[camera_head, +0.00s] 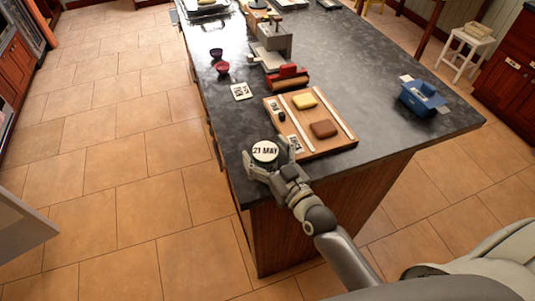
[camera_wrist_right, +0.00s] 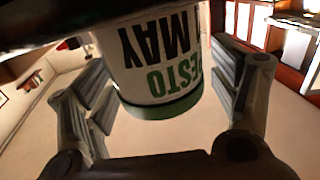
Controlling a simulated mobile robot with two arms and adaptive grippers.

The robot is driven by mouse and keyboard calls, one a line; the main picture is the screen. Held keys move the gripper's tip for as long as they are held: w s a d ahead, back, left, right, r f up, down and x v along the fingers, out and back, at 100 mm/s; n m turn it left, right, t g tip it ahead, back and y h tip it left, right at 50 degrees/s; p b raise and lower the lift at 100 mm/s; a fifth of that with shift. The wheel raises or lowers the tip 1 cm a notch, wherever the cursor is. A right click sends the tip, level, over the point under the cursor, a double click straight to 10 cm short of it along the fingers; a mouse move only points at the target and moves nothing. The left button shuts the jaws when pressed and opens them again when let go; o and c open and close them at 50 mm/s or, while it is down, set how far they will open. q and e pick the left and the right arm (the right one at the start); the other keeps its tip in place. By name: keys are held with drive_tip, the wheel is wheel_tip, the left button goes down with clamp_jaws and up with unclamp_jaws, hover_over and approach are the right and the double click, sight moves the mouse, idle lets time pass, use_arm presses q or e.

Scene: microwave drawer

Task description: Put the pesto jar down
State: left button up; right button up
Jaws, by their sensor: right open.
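The pesto jar (camera_head: 265,152) is at the near left corner of the dark island counter (camera_head: 225,128), its top marked "21 MAY" facing up. In the right wrist view the jar (camera_wrist_right: 160,65) shows upside down, with a white label reading "PESTO" and "MAY" and a green band. My right gripper (camera_head: 268,164) is open, with its fingers on either side of the jar. Its finger pads (camera_wrist_right: 165,90) flank the jar in the wrist view, with a gap at the right. The jar's underside against the counter is hidden in the head view. My left gripper is not in view.
Beside the jar lies a wooden board (camera_head: 325,148) with a yellow block (camera_head: 304,100) and a brown block (camera_head: 323,129). A card (camera_head: 241,91), small bowls (camera_head: 222,67) and a blue item (camera_head: 423,97) are farther off. The counter's edge is close to the jar.

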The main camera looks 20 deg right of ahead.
drive_tip(key=shift+r, duration=0.2)
drive_tip(key=shift+s+f, duration=0.2)
drive_tip(key=shift+s, duration=0.2)
drive_tip(key=b+v, duration=0.2)
drive_tip(key=v, duration=0.9)
drive_tip(key=shift+r, duration=0.15)
drive_tip(key=shift+s+d, duration=0.1)
